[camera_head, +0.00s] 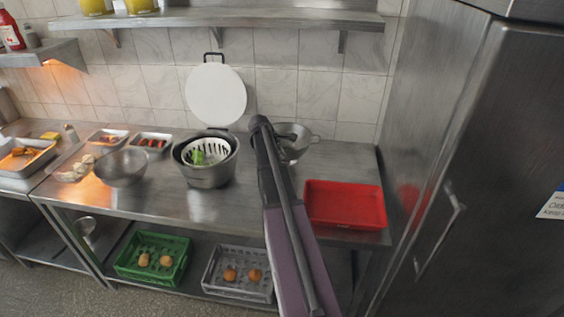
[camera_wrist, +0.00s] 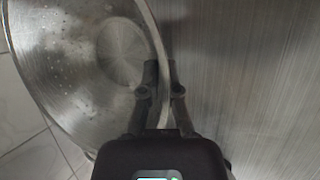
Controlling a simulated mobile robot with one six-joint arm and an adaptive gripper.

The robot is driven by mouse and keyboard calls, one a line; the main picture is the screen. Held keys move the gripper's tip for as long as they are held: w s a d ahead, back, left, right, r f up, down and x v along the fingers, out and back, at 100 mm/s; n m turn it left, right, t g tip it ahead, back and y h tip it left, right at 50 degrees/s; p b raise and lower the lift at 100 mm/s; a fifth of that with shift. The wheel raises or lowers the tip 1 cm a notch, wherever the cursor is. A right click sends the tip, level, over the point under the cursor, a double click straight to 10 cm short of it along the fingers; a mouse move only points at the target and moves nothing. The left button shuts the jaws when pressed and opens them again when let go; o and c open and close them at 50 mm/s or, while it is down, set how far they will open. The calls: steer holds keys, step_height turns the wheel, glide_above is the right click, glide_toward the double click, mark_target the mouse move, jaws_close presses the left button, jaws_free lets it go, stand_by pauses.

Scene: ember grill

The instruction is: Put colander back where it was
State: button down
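The colander (camera_head: 297,144) is a grey metal bowl at the back of the steel counter, right of the pot, partly hidden behind my arm. In the wrist view the colander (camera_wrist: 75,60) fills the left side, with small holes in its wall. My gripper (camera_wrist: 162,75) has one finger inside the bowl and one outside, closed on the rim. In the head view my gripper (camera_head: 262,124) is at the colander's left side, its fingers unclear. I cannot tell whether the colander rests on the counter or is raised.
A pot (camera_head: 208,174) with a white basket and green food stands left of my arm, its round lid (camera_head: 216,96) upright behind. A red tray (camera_head: 345,222) lies at right. A metal bowl (camera_head: 120,180) stands at left. A shelf (camera_head: 240,20) overhangs; a fridge (camera_head: 490,170) bounds the right.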

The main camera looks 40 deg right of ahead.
steer(key=shift+f+b, duration=1.8)
steer(key=shift+f, duration=0.2)
steer(key=c, duration=0.8)
jaws_free()
steer(key=p+v, duration=1)
steer(key=v, duration=0.2)
steer(key=shift+r, duration=0.2)
steer(key=s+a+f+m+y, duration=0.1)
steer(key=s+a, duration=0.4)
steer(key=a, duration=0.8)
steer(key=s+a+m+y, duration=0.3)
steer(key=s+a, duration=0.3)
steer(key=a, duration=0.7)
steer(key=s+a+f+m+y, duration=0.1)
steer(key=s+a, duration=0.5)
steer(key=a, duration=0.8)
steer(key=shift+f+m+t+y, duration=0.4)
steer(key=shift+m+y, duration=0.2)
steer(key=shift+m, duration=0.6)
